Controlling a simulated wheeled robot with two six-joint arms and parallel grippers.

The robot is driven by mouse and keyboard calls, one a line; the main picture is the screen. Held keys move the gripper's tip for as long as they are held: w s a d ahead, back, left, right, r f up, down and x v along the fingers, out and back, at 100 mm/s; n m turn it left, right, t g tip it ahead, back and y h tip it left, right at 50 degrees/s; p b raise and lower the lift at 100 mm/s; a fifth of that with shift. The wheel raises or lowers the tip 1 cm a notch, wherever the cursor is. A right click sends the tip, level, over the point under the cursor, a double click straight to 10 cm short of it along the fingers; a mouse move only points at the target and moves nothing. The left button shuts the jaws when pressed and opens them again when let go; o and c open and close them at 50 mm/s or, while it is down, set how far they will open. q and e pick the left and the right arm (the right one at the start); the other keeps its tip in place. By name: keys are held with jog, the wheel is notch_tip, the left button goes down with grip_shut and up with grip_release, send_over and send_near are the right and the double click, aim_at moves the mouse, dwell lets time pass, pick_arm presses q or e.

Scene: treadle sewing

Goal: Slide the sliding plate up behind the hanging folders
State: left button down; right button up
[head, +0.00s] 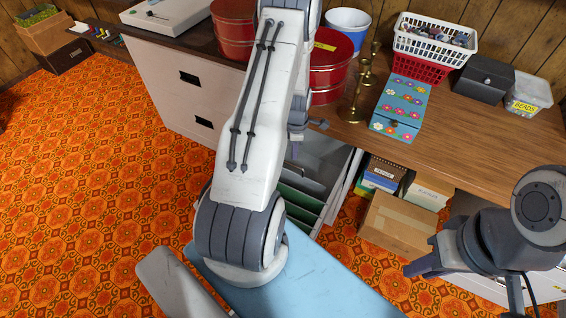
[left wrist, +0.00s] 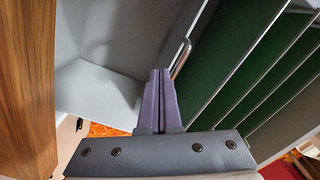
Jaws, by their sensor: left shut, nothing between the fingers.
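The green hanging folders (head: 297,196) stand in rows in an open pale grey file drawer, partly behind my left arm. They fill the right of the left wrist view (left wrist: 232,62). A grey panel with a bright metal bar (left wrist: 181,58) lies along their near side and looks like the sliding plate. My left gripper (left wrist: 160,73) is shut and empty, its tips close to this bar; I cannot tell if they touch. In the head view the left gripper (head: 296,150) is small and partly hidden over the drawer. My right gripper (head: 418,268) is apart at the right; its jaw opening is unclear.
A wooden counter (head: 460,120) holds red tins (head: 330,60), brass candlesticks (head: 362,85), a flowered blue box (head: 400,105) and baskets. A cardboard box (head: 397,222) stands right of the drawer. A white cabinet (head: 180,90) stands left. Grey drawer space (left wrist: 105,85) is empty left of the gripper.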

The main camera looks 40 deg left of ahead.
pick_arm(q)
jog(key=shift+f, duration=0.15)
jog(key=shift+f+b, duration=1.55)
jog(key=shift+f, duration=0.6)
jog(key=shift+s, duration=0.2)
jog(key=shift+s+d, duration=0.1)
jog(key=shift+s, duration=0.2)
jog(key=shift+s+p, duration=0.2)
jog(key=shift+p, duration=0.1)
jog(key=shift+s+d, duration=0.1)
jog(key=shift+s, duration=0.4)
jog(key=shift+s+d, duration=0.15)
jog(key=shift+s, duration=0.2)
jog(key=shift+s+p, duration=0.15)
jog(key=shift+p, duration=0.15)
